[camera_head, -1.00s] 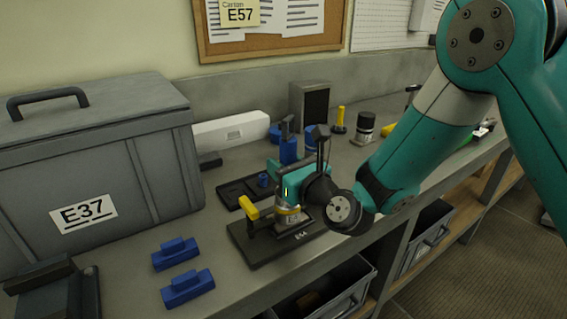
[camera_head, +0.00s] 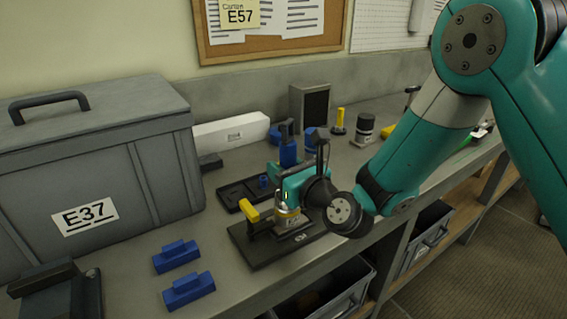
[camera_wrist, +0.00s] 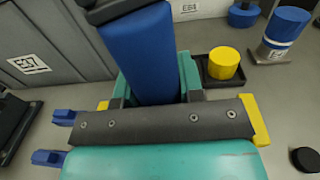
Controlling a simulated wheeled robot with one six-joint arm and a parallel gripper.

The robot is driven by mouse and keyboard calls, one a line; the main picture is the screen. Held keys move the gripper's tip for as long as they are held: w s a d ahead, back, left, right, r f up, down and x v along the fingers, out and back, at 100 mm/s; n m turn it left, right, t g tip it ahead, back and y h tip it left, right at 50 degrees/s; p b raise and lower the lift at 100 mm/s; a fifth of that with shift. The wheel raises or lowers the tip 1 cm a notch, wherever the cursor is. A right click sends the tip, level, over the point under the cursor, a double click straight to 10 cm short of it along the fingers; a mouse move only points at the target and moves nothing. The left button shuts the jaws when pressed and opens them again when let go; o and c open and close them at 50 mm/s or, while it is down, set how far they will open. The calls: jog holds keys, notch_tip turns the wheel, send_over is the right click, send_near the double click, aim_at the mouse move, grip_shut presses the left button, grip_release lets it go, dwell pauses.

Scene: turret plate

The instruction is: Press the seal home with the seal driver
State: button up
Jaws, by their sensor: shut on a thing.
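My gripper (camera_head: 284,190) is shut on the seal driver (camera_head: 288,153), a blue upright tool with a dark cap. In the wrist view the driver (camera_wrist: 143,55) stands between the teal fingers, leaning slightly. Below the gripper is a metal cylindrical housing (camera_head: 291,225) with a yellow band, on a dark plate (camera_head: 262,250) with a label. A yellow clamp-like part (camera_head: 249,210) stands at the plate's left. The driver's lower end and the seal are hidden behind the gripper, so I cannot tell whether they touch.
A grey case (camera_head: 60,165) marked E37 stands at the left. Two blue blocks (camera_head: 176,257) lie in front of it. A black tray (camera_head: 232,194), a white box (camera_head: 232,131), a yellow peg (camera_head: 339,121) and a dark-lidded canister (camera_head: 364,129) stand behind.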

aim_at(290, 140)
jog(key=shift+w+r+p, duration=0.1)
jog(key=shift+r+p, duration=3.5)
jog(key=shift+r, duration=0.25)
jog(key=shift+f, duration=0.15)
jog(key=shift+f+b, duration=0.8)
jog(key=shift+b, duration=0.15)
jog(key=shift+r, duration=0.1)
